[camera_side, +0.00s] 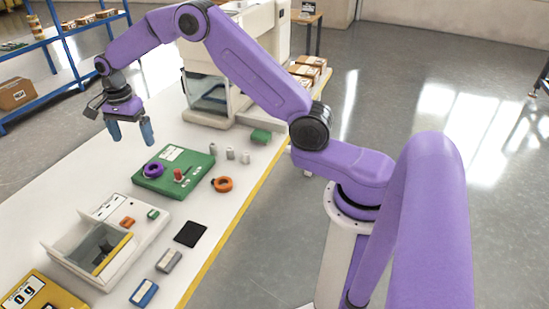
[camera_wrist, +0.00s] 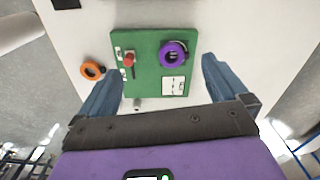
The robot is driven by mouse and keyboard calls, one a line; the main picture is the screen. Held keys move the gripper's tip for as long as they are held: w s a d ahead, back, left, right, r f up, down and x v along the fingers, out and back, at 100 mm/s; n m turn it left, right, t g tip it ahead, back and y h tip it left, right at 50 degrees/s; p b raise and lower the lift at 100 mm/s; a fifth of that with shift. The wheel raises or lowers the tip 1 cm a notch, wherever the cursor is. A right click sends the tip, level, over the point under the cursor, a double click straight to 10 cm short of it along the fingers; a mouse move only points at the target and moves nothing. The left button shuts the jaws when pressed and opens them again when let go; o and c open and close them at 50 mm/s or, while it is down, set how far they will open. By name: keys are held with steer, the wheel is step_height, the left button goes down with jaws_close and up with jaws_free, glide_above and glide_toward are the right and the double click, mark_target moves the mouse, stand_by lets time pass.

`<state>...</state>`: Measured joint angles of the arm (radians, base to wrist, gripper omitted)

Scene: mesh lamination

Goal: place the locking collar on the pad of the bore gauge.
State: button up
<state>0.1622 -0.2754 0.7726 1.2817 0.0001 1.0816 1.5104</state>
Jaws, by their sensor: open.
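A green plate-like instrument (camera_side: 199,161), which I take to be the bore gauge, lies on the white bench with a red knob (camera_side: 178,175) and a white label on it. A purple ring with a dark knob (camera_side: 148,172) lies on its left part; it also shows in the wrist view (camera_wrist: 164,55). A similar orange ring (camera_side: 215,184) lies on the bare bench beside the plate, also in the wrist view (camera_wrist: 84,70). I cannot tell by name which ring is the locking collar. My gripper (camera_side: 132,137) is open and empty, above the plate; its fingers (camera_wrist: 163,66) straddle the plate in the wrist view.
Several small grey cylinders (camera_side: 230,154) and a green block (camera_side: 260,136) stand behind the orange ring. A white tray unit (camera_side: 75,262), a black pad (camera_side: 190,234) and small blocks (camera_side: 168,260) lie nearer. A white machine (camera_side: 215,118) stands at the back.

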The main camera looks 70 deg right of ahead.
steer(key=s+a+r+n, duration=0.2)
steer(key=s+a+n, duration=0.1)
steer(key=s+n, duration=0.3)
steer(key=s+a+r+n, duration=0.3)
steer(key=s, duration=0.5)
steer(key=s+a+r+n, duration=0.2)
steer(key=s+a+n, duration=0.1)
steer(key=s+n, duration=0.3)
steer(key=s+d+n, duration=0.3)
steer(key=s+n, duration=0.3)
steer(key=s, duration=0.6)
steer(key=s+d+f+n, duration=0.1)
steer(key=s+d+n, duration=0.3)
steer(key=s+n, duration=0.3)
steer(key=s, duration=0.5)
steer(key=shift+n, duration=0.3)
